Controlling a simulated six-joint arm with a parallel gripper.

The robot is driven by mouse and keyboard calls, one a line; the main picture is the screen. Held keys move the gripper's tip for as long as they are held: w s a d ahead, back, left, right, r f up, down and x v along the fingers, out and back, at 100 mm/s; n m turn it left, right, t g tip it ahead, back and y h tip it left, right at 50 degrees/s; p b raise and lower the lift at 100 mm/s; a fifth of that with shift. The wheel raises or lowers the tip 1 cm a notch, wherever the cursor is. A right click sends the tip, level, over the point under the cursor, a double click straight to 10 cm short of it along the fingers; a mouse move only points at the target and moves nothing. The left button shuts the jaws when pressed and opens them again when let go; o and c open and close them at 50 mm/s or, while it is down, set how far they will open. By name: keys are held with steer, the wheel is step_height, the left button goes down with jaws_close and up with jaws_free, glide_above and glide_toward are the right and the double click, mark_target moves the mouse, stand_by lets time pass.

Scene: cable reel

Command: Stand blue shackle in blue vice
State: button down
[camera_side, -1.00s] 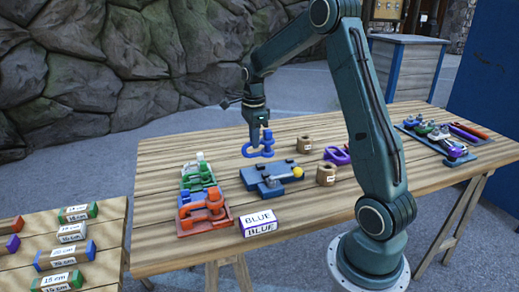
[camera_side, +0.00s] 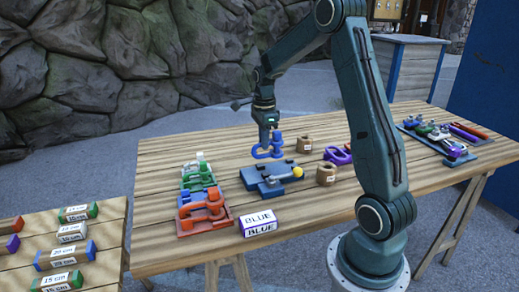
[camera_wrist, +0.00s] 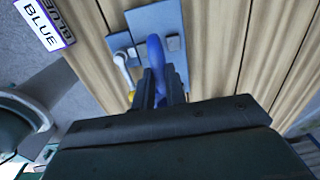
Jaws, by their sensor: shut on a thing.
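The blue shackle (camera_side: 259,153) hangs from my gripper (camera_side: 269,139), which is shut on it. In the side view it shows above the blue vice (camera_side: 262,187), a low blue-grey block with a lever ending in a yellow ball. In the wrist view the shackle (camera_wrist: 155,55) is between the fingers (camera_wrist: 158,88) and overlaps the vice's plate (camera_wrist: 150,20). The fingers and the gripper body hide part of the vice. I cannot tell the exact gap between shackle and vice.
A white "BLUE" sign (camera_side: 259,223) stands in front of the vice. Racked green, blue and red shackles (camera_side: 203,207) are at left. Two wooden cylinders (camera_side: 326,174) and a purple shackle (camera_side: 338,155) are at right. A tool tray (camera_side: 440,139) is farther right.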

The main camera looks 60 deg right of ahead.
mark_target(264, 154)
steer(key=shift+f, duration=2.35)
steer(key=shift+f, duration=0.45)
steer(key=c, duration=1.4)
jaws_free()
steer(key=shift+o, duration=0.2)
step_height(264, 154, up, 13)
steer(key=shift+f, duration=0.1)
steer(key=shift+r, duration=0.55)
steer(key=shift+a, duration=0.1)
